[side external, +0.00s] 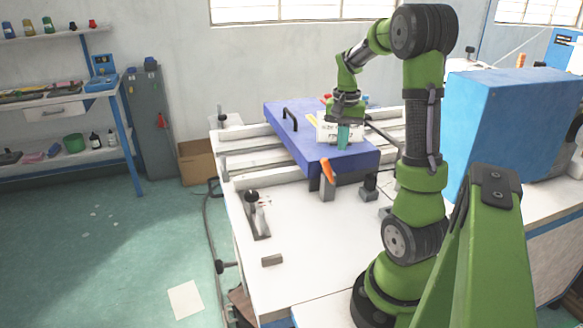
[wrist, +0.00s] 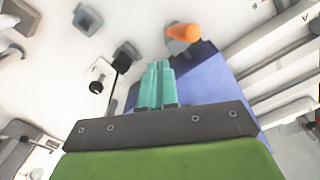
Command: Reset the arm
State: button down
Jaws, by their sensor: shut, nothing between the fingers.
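My gripper (side external: 343,148) has teal fingers and is over the blue block (side external: 282,140) on the white workbench, near the block's front right part. The fingers are together with nothing between them. In the wrist view, the gripper (wrist: 160,64) points past the near edge of the blue block (wrist: 203,88). I cannot tell how far the fingertips are above its top. My green arm is bent over the bench from the right.
An orange-topped post (side external: 328,172) stands at the block's front edge. A black handle (side external: 289,117) rises from the block's top. A large blue box (side external: 508,125) is right of my arm. The front of the white bench (side external: 315,235) is mostly clear.

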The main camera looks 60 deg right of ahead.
jog(key=shift+r, duration=0.3)
jog(key=w+a+r+n+t, duration=0.2)
jog(key=a+n, duration=0.1)
jog(key=a, duration=0.6)
jog(key=w+a+r+n+t, duration=0.1)
jog(key=w+a+n+t, duration=0.15)
jog(key=a, duration=0.65)
jog(key=s+a+r+n+t+y, duration=0.2)
jog(key=a+n, duration=0.3)
jog(key=a, duration=0.9)
jog(key=shift+s+a+r+t, duration=0.35)
jog(key=shift+s+r, duration=0.3)
jog(key=c, duration=1.8)
grip_release()
jog(key=shift+n, duration=0.25)
